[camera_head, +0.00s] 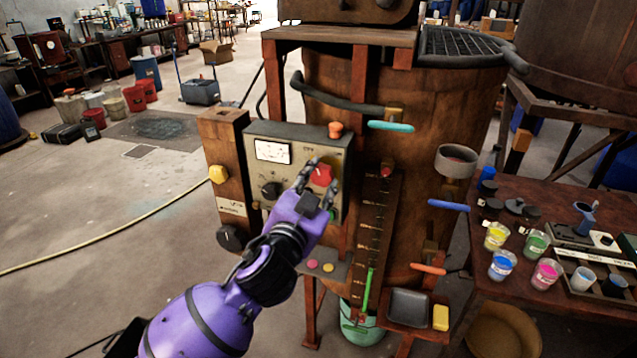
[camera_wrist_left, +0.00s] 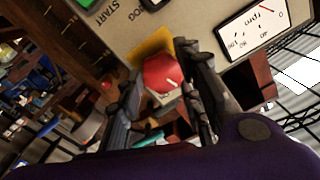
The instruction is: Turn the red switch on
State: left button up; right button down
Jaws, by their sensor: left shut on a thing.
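The red switch (camera_head: 322,174) is a red knob on the front of a grey control box (camera_head: 258,152) mounted on a rusty vat. In the left wrist view the red switch (camera_wrist_left: 160,73) sits between the two fingers, with a yellow plate behind it and a pale mark on its face. My left gripper (camera_head: 318,184) reaches up from below, its fingers closed on either side of the knob; it also shows in the left wrist view (camera_wrist_left: 163,82). The fingers hide part of the knob's sides. My right gripper is not in view.
The box also carries a white rpm meter (camera_head: 272,152), a black knob (camera_head: 271,190) and an orange-red button (camera_head: 335,130). A wooden post with a yellow knob (camera_head: 218,174) stands left. A table at right holds paint cups (camera_head: 502,264).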

pick_arm(q)
jog(key=m, duration=0.5)
jog(key=shift+f+m, duration=0.35)
jog(key=shift+m, duration=0.05)
jog(key=m, duration=0.3)
jog(key=shift+a+f+m, duration=0.1)
jog(key=shift+m, duration=0.95)
jog(key=shift+a+f+m, duration=0.1)
jog(key=shift+m, duration=0.95)
jog(key=o, duration=1.1)
jog(key=shift+w+r, duration=0.1)
jog(key=shift+a+r, duration=0.1)
jog(key=shift+r, duration=0.05)
jog(key=v, duration=1.2)
